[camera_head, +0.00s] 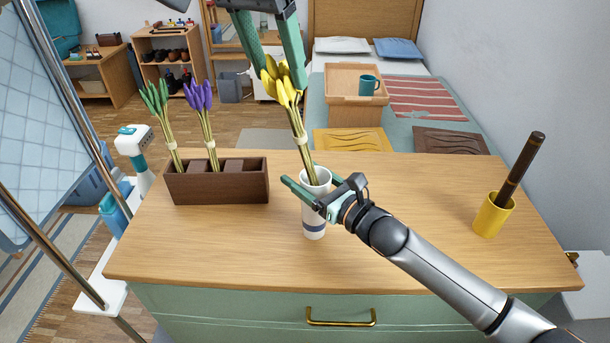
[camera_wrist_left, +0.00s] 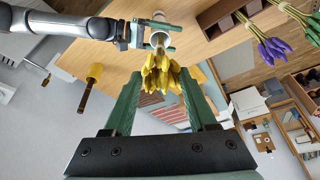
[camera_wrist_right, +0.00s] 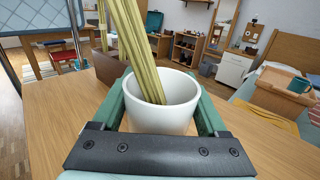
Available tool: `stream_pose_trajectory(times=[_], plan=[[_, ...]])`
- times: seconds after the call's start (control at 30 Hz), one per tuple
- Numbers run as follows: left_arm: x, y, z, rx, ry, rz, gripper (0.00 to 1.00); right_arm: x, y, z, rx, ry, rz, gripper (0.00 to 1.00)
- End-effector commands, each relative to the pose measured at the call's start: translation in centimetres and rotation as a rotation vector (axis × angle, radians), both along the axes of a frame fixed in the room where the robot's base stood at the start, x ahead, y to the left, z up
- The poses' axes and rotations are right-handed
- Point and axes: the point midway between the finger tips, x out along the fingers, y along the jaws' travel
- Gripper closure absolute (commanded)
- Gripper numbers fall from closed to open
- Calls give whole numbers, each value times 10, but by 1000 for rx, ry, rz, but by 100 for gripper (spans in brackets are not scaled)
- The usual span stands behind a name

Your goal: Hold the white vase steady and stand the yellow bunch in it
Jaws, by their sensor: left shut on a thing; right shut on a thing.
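The white vase (camera_head: 314,215), with a dark blue band, stands upright on the wooden top. My right gripper (camera_head: 302,175) is shut on it, a finger on each side near the rim. In the right wrist view, the vase (camera_wrist_right: 163,118) sits between the fingers. The yellow bunch (camera_head: 297,112) leans slightly, its stems (camera_wrist_right: 135,45) inside the vase mouth; their lower ends are hidden. My left gripper (camera_head: 281,78) is above, shut on the bunch at its yellow heads. The heads (camera_wrist_left: 160,75) show between the fingers in the left wrist view.
A brown divided box (camera_head: 217,187) at the left holds a green bunch (camera_head: 160,108) and a purple bunch (camera_head: 203,105). A yellow cup (camera_head: 492,215) with a dark stick stands at the right. The wooden top is clear between vase and cup. A drawer handle (camera_head: 340,318) is at the front.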

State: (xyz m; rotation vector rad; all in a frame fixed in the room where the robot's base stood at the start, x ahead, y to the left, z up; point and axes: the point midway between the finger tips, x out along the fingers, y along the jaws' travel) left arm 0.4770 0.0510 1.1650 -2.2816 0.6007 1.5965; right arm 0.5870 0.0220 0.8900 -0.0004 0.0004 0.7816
Motion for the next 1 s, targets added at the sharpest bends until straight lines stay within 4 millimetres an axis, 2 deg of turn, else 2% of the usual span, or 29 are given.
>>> stream_pose_trajectory(times=[0.2,0.5,0.53,0.83,1.0], plan=[[0,0,-13,-1,0,0,100,0,0,0,-1,0,0,100],[0,0,-14,-2,-1,0,100,0,0,-1,-1,0,0,100],[0,0,-14,-2,-1,0,41,0,0,-1,-1,0,0,100],[0,0,-14,0,-1,0,8,0,0,-1,-1,1,0,100],[0,0,-14,0,-1,0,7,0,0,-1,-1,0,0,100]])
